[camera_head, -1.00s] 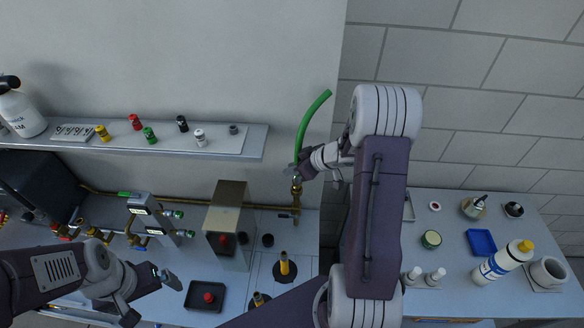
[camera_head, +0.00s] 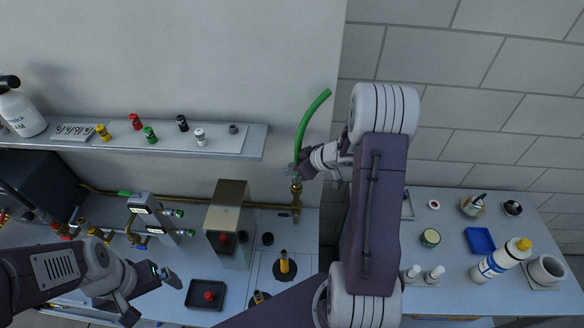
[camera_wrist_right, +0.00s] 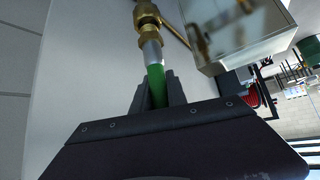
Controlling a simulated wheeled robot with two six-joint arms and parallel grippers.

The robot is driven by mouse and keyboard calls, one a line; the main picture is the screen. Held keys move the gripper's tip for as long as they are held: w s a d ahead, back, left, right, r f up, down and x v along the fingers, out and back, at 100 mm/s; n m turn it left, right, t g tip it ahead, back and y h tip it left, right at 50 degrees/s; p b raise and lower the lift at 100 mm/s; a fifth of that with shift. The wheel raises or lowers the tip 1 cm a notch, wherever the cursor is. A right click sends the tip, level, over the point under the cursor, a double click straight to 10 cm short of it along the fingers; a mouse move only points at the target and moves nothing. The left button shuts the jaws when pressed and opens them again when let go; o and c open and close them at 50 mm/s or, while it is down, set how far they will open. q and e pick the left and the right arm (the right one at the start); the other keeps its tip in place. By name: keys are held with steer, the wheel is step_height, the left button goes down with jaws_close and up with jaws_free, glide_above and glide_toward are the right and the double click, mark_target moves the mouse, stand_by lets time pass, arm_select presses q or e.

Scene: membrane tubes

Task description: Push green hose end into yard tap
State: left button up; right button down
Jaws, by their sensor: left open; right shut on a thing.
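The green hose (camera_head: 309,125) rises in a curve above my right gripper (camera_head: 299,171) in the head view. The right gripper is shut on the hose near its lower end. In the right wrist view the green hose (camera_wrist_right: 156,82) shows between the fingers (camera_wrist_right: 158,90), with a silver sleeve (camera_wrist_right: 151,54) beyond it. That sleeve meets the brass yard tap (camera_wrist_right: 147,16) in line; I cannot tell how deep the end sits. The tap (camera_head: 296,198) stands just below the gripper in the head view. My left gripper (camera_head: 167,276) is open and empty, low over the bench at left.
A metal box (camera_head: 228,222) stands left of the tap. A wall shelf (camera_head: 255,140) holds several coloured fittings. A black tray with a red button (camera_head: 206,296) lies near the left gripper. The right bench (camera_head: 455,262) holds bottles and a blue tray (camera_head: 480,241).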

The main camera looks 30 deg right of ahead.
steer(key=shift+f+b, duration=0.65)
steer(key=shift+f, duration=0.35)
steer(key=c, duration=1.2)
jaws_free()
steer(key=shift+c, duration=0.2)
steer(key=v, duration=0.9)
